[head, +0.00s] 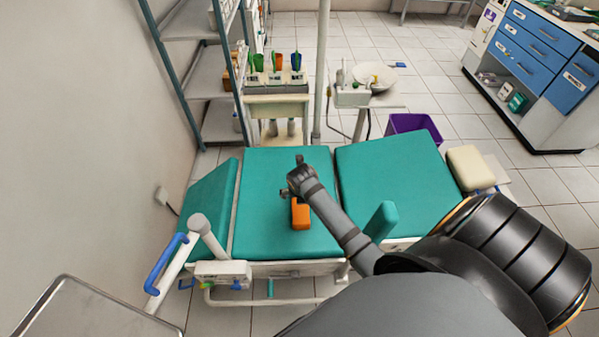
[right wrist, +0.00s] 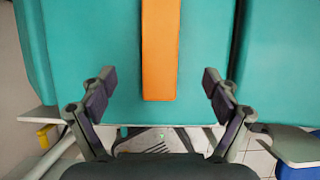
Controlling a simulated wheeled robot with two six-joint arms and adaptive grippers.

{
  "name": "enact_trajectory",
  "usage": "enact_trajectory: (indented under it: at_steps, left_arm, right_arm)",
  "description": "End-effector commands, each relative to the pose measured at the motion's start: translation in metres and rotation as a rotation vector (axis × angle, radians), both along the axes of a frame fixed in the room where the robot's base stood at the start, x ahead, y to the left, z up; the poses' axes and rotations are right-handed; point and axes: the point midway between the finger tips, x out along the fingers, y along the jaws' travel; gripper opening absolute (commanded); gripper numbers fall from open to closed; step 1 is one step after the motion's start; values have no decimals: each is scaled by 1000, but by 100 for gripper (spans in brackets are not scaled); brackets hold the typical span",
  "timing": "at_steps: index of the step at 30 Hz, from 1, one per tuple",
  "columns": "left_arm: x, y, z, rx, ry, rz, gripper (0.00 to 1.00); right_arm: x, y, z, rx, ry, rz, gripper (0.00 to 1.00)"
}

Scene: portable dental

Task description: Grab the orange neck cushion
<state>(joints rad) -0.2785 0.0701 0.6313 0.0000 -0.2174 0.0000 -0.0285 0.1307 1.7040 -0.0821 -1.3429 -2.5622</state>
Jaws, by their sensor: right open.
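The orange neck cushion (head: 301,214) lies on the teal middle section of the dental chair (head: 262,170). In the right wrist view the cushion (right wrist: 160,52) is a long orange block running down from the top edge, its near end in full view. My right gripper (head: 291,176) is over the chair beside the cushion in the head view, partly overlapping it. In the right wrist view the right gripper's fingers (right wrist: 158,78) are spread wide on either side of the cushion's line, with nothing held. My left gripper is not in view.
A teal armrest (head: 381,221) stands upright at the chair's near side. A white arm with a blue handle (head: 165,262) is at the left. A cream headrest (head: 470,168) is at the right end. A tool stand (head: 275,85) and purple bin (head: 412,123) stand behind.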

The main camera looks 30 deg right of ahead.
Motion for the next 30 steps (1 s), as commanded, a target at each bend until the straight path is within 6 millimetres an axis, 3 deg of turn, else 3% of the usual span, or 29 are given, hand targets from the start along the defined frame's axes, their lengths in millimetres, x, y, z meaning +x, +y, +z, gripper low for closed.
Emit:
enact_trajectory:
  at_steps: [5,12,17,21,24,30]
  left_arm:
    - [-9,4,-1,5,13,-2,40]
    - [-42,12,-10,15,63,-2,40]
    - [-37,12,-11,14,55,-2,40]
    - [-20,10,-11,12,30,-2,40]
    - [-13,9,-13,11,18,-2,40]
    - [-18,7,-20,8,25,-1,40]
  right_arm:
    - [0,0,-2,1,1,0,89]
    - [11,-7,-38,1,3,-1,89]
    - [16,-10,-50,1,1,-1,89]
    - [17,-10,-54,1,2,-1,89]
    - [18,-12,-72,2,4,-1,89]
    - [27,-17,-98,1,1,-1,89]
